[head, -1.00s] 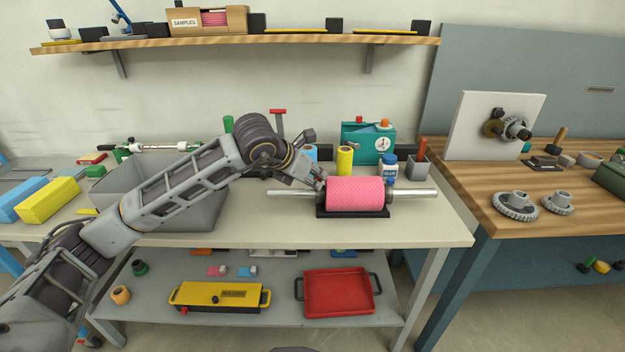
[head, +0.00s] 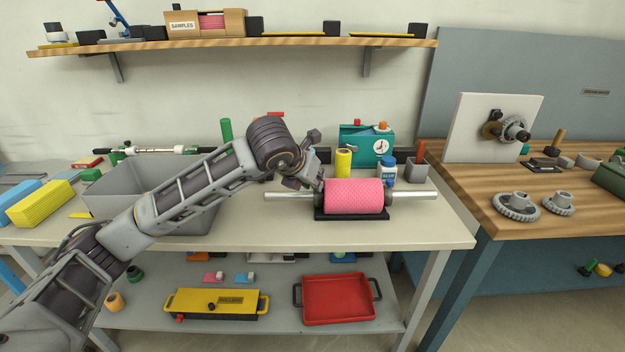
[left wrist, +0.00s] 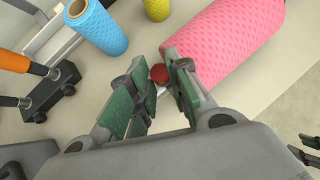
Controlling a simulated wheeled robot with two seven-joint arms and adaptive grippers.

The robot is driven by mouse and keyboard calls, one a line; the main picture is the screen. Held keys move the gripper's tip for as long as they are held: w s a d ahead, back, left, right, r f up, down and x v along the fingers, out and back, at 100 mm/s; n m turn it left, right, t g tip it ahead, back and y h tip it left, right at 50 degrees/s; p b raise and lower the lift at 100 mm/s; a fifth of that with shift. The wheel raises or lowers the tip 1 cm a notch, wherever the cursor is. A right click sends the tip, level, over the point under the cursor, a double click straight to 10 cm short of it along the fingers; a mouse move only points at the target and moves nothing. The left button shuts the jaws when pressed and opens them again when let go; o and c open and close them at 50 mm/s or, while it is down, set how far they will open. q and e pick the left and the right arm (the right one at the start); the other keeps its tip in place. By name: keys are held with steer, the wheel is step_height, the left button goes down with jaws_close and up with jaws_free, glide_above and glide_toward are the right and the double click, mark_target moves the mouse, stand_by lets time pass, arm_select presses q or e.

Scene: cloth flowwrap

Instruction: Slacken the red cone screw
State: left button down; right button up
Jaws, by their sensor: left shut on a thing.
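The pink roll (head: 353,196) lies level on a metal shaft (head: 417,196) in a black stand on the light bench. The red cone screw (left wrist: 160,74) shows as a small red knob at the roll's left end, by the shaft. My left gripper (head: 319,184) comes in from the left and is shut on the red cone screw. In the left wrist view my left gripper's green-padded fingers (left wrist: 163,92) stand either side of it; they hide part of it. Dark jaw-like parts (left wrist: 310,150) at the right edge may be my right gripper, too cut off to tell.
A grey bin (head: 105,207) stands left, under my arm. The bench front is clear.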

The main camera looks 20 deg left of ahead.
arm_select(q)
steer(key=c, duration=1.3)
jaws_free()
steer(key=shift+c, duration=0.2)
steer(key=shift+s, duration=0.1)
steer(key=v, duration=0.7)
steer(key=shift+s+r, duration=0.25)
steer(key=shift+s, duration=0.05)
steer(key=shift+a, duration=0.1)
